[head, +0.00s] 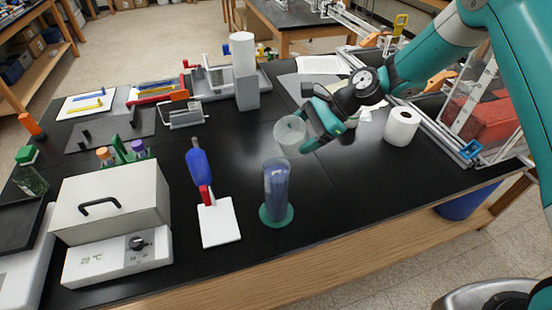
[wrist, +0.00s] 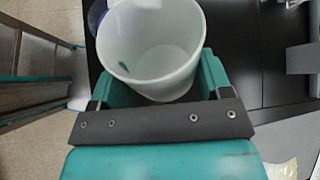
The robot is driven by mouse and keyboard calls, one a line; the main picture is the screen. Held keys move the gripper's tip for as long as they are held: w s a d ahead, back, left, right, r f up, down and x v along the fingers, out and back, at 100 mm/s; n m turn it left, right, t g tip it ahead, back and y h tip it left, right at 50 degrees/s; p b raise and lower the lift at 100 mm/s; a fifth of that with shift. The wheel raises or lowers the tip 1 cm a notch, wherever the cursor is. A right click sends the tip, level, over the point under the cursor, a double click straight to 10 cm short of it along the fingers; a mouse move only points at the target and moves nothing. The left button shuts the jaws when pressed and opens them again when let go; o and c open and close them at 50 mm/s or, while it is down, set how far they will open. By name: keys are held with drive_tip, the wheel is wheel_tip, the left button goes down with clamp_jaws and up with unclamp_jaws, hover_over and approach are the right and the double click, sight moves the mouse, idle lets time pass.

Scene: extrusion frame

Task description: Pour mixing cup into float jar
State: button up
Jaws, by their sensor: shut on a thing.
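A whitish translucent mixing cup (head: 290,133) is held in my gripper (head: 312,138), up in the air above the black bench. In the wrist view the cup (wrist: 152,45) sits between the green fingers, its open mouth facing the camera and a small green mark on its inner wall. I cannot make out any contents. The float jar (head: 276,185) is a tall clear cylinder with bluish contents on a green round base. It stands upright on the bench, below and slightly left of the cup, apart from it. A bluish round edge (wrist: 97,14) shows behind the cup in the wrist view.
A white pad (head: 219,222) with a red-capped item and a blue bottle (head: 198,162) are left of the jar. A heater box (head: 110,205) stands farther left. A paper roll (head: 401,126) stands right. The bench right of the jar is clear.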

drive_tip(key=shift+w+d+f+m+g+y+b, duration=0.95)
drive_tip(key=shift+w+f+g+y+b, duration=0.8)
drive_tip(key=shift+f, duration=1.65)
drive_tip(key=shift+t, duration=0.25)
drive_tip(key=r+p, duration=0.2)
drive_tip(key=r, duration=0.1)
drive_tip(key=s+r+p, duration=0.1)
drive_tip(key=r, duration=0.1)
